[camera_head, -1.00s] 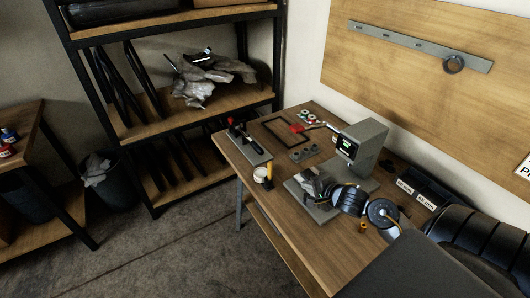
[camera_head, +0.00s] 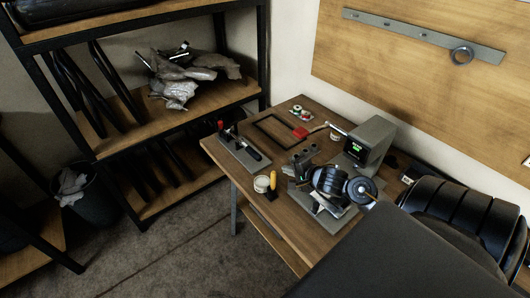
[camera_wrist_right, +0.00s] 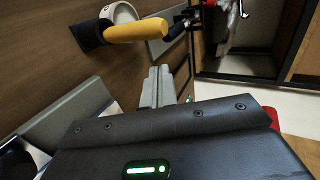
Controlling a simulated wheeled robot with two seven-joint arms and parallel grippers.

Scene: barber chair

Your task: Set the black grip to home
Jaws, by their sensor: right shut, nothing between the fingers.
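A grey holder plate (camera_head: 238,158) lies on the workbench's left side. A black grip-like piece (camera_head: 250,151) lies on it, with small upright black and red parts at its far end. Part of a black piece also shows at the top of the right wrist view (camera_wrist_right: 178,28); I cannot tell if it is the same piece. My right gripper (camera_head: 300,166) is over the bench, right of the plate and apart from it. Its fingers (camera_wrist_right: 160,82) are together and empty in the right wrist view. My left gripper is not in view.
A yellow handle (camera_head: 272,182) stands in a black base beside a round white container (camera_head: 261,184). A grey machine with a green screen (camera_head: 370,143) stands behind my right arm. A black frame (camera_head: 277,132) and a red-headed tool (camera_head: 301,132) lie at the back.

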